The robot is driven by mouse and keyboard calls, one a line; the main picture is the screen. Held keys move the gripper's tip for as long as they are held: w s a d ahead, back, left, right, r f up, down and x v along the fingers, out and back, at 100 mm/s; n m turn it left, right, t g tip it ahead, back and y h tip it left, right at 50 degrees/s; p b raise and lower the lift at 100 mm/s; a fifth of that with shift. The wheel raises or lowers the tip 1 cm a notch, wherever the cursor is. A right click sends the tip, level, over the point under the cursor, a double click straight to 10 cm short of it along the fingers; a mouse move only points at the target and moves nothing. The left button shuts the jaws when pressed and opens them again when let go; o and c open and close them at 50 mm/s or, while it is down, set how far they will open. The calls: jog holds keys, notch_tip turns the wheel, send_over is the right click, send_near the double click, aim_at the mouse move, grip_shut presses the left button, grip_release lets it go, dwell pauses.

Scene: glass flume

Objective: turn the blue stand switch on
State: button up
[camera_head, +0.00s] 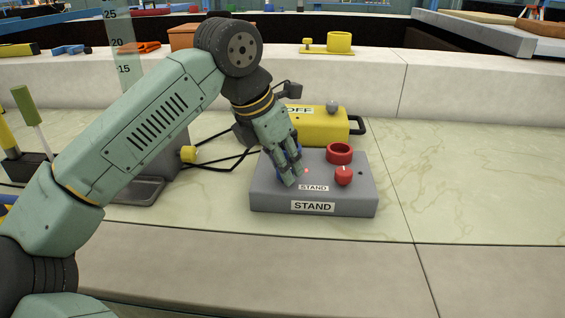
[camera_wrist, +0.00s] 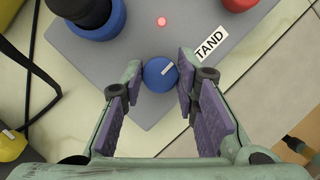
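The blue stand switch (camera_wrist: 158,78) is a round blue knob with a short white mark pointing up and right in the wrist view. It sits on the grey box labelled STAND (camera_head: 262,199). My gripper (camera_head: 294,181) points down at the box's left part; in the wrist view its fingertips (camera_wrist: 160,76) are apart, one on each side of the knob. Whether they touch it I cannot tell. A small red light (camera_wrist: 161,21) glows beside the knob and also shows in the head view (camera_head: 306,171). In the head view my fingers hide the knob.
A blue ring (camera_wrist: 112,24) is on the box beside the knob. A red knob (camera_head: 343,176) and red ring (camera_head: 339,153) are on its right side. A yellow box labelled OFF (camera_head: 330,128) stands behind, with black cables to the left. The counter at right is clear.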

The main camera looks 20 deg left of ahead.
jog(key=o, duration=0.4)
jog(key=v, duration=1.2)
jog(key=shift+s+f, duration=0.1)
